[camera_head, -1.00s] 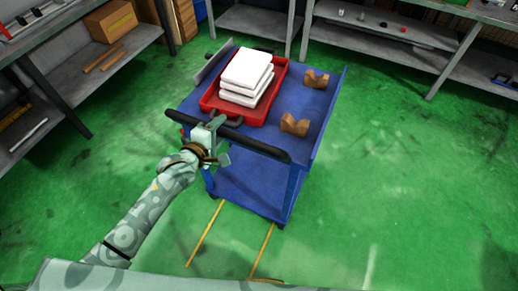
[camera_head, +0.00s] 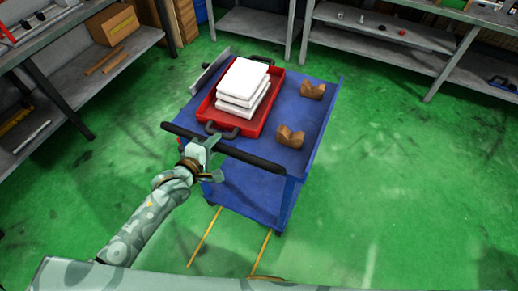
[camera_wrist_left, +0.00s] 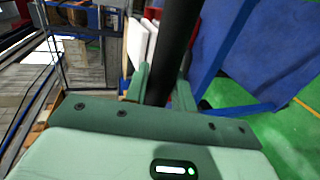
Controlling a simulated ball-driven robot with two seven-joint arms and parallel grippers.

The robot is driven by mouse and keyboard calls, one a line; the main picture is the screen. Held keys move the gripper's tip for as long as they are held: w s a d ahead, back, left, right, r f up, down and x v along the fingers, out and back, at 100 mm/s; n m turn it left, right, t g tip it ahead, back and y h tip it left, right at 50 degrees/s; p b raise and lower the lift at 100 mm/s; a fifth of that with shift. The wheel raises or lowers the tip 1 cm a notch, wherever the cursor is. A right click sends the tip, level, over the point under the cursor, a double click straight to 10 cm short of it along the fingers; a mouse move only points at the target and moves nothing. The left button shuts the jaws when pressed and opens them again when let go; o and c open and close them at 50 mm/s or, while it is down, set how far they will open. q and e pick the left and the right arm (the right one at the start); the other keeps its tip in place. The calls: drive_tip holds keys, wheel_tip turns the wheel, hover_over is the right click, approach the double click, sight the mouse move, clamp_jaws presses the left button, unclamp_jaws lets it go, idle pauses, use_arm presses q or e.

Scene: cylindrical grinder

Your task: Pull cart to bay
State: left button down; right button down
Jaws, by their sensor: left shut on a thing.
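The blue cart (camera_head: 305,155) stands on the green floor in the middle of the head view, with a black push handle (camera_head: 250,158) along its near end. My left gripper (camera_head: 208,149) is shut on the handle, left of its middle. In the left wrist view the black handle (camera_wrist_left: 172,50) passes between the two fingers (camera_wrist_left: 160,84). A red tray (camera_head: 257,119) with white stacked blocks (camera_head: 243,82) sits on the cart's top. Two brown V-shaped blocks (camera_head: 291,137) rest on its right side. Two yellow floor lines (camera_head: 204,237) run from under the cart's near end. My right gripper is not in view.
Grey shelving with a cardboard box (camera_head: 112,24) stands at the left. More grey shelves (camera_head: 383,38) line the back and right. The green floor (camera_head: 400,170) right of the cart is clear.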

use_arm(q)
drive_tip(key=s+a+p, duration=0.3)
drive_tip(key=s+a, duration=0.1)
drive_tip(key=s, duration=0.7)
drive_tip(key=s+a+p, duration=0.3)
drive_tip(key=s+a, duration=0.1)
drive_tip(key=s, duration=0.7)
drive_tip(key=s+a+p, duration=0.3)
drive_tip(key=s+a, duration=0.1)
drive_tip(key=s, duration=0.7)
idle(1.3)
drive_tip(key=shift+s, duration=0.1)
